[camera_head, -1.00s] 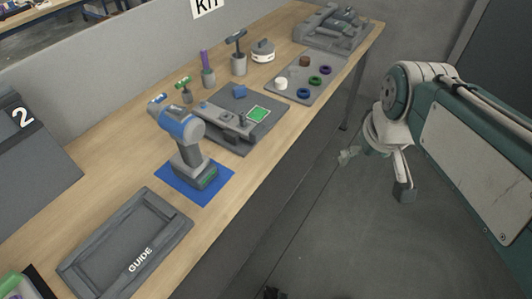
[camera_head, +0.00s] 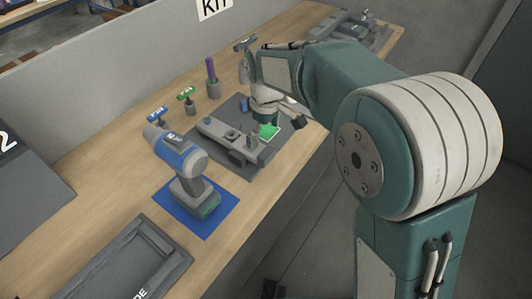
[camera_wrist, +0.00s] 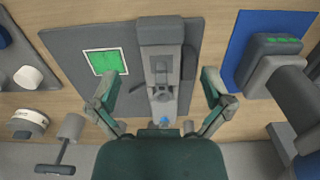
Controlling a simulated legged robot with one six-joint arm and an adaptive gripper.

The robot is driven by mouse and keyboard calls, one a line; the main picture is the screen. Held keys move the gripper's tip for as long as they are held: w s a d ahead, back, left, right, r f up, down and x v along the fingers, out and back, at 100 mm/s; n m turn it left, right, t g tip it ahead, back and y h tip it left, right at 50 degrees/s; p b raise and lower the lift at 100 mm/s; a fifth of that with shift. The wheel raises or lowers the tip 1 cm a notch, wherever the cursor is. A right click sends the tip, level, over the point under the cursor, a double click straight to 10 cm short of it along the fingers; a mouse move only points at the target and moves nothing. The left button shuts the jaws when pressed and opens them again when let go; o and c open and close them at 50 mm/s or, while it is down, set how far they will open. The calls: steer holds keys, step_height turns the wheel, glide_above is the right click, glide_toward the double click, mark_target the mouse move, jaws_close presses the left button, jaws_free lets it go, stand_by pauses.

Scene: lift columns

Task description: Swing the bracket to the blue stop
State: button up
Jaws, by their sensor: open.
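The bracket (camera_wrist: 162,72) is a grey bar with a raised block at one end, on a dark grey board (camera_wrist: 70,45). It runs up the wrist view between my fingers and also shows in the head view (camera_head: 225,136). My gripper (camera_wrist: 160,88) is open, one finger on each side of the bar, with visible gaps. A small blue piece (camera_wrist: 163,120) shows at the palm's edge, mostly hidden; I cannot tell whether it is the blue stop. A white-edged green square (camera_wrist: 106,61) lies left of the bar in the wrist view, apart from it.
A blue-and-grey drill (camera_head: 180,160) stands on a blue mat (camera_head: 222,215) close to the board. Upright tools, one with a purple handle (camera_head: 211,70), stand behind it. A grey guide tray (camera_head: 130,265) lies at the front left. My arm hides the table's right part.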

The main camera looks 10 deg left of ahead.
mark_target(266, 151)
step_height(266, 151, down, 8)
steer(key=shift+d+f, duration=0.1)
steer(key=shift+f, duration=0.15)
steer(key=c, duration=1.1)
